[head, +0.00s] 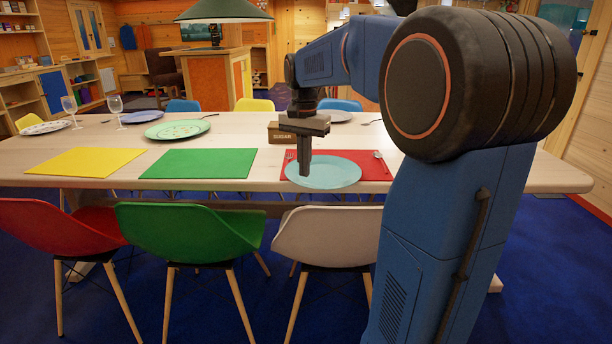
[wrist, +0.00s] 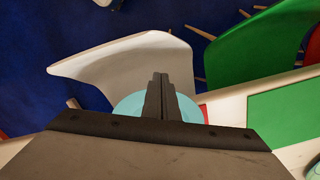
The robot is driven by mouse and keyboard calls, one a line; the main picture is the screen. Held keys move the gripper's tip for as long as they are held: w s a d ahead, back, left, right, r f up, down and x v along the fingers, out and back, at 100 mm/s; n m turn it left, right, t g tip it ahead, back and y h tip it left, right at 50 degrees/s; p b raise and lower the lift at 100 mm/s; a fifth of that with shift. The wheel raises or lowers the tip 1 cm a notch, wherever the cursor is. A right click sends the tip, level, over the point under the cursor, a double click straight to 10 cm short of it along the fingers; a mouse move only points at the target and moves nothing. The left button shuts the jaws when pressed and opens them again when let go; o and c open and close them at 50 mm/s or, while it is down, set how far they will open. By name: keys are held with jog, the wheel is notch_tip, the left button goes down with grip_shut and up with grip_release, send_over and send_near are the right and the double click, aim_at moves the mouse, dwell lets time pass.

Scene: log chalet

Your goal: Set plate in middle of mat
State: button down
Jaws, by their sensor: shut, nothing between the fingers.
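The light blue plate (head: 335,176) lies flat on the red mat (head: 373,168) at the near table edge. It sits left of the mat's middle and reaches past the mat's near edge, close to the table edge. A fork (head: 289,156) lies at the mat's left and a spoon-like utensil (head: 381,160) at its right. My gripper (head: 304,173) points down over the plate's left part, shut and empty; I cannot tell whether it touches the plate. In the wrist view, the shut fingers (wrist: 161,78) cover the middle of the plate (wrist: 128,107).
A brown sugar box (head: 290,135) stands behind the mat, near my gripper. The green mat (head: 197,163) and yellow mat (head: 86,161) are empty. A white chair (head: 327,236) stands in front. A green-rimmed plate (head: 177,129) and wine glasses (head: 115,104) stand farther left.

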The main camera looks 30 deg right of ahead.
aim_at(322, 182)
jog(key=shift+w+d+f, duration=0.35)
jog(key=shift+d+f, duration=0.2)
jog(key=shift+f, duration=0.95)
jog(key=shift+w+d+f, duration=0.35)
jog(key=shift+d+f, duration=0.25)
jog(key=shift+f, duration=0.95)
jog(key=shift+w+d+f, duration=0.35)
jog(key=shift+d+f, duration=0.2)
jog(key=shift+f, duration=0.95)
jog(key=w+d, duration=0.1)
jog(key=d, duration=0.1)
jog(key=w+d, duration=0.2)
jog(key=d, duration=0.1)
jog(key=w+d, duration=0.1)
jog(key=d, duration=0.1)
jog(key=shift+w+d, duration=0.4)
jog(key=shift+r, duration=0.1)
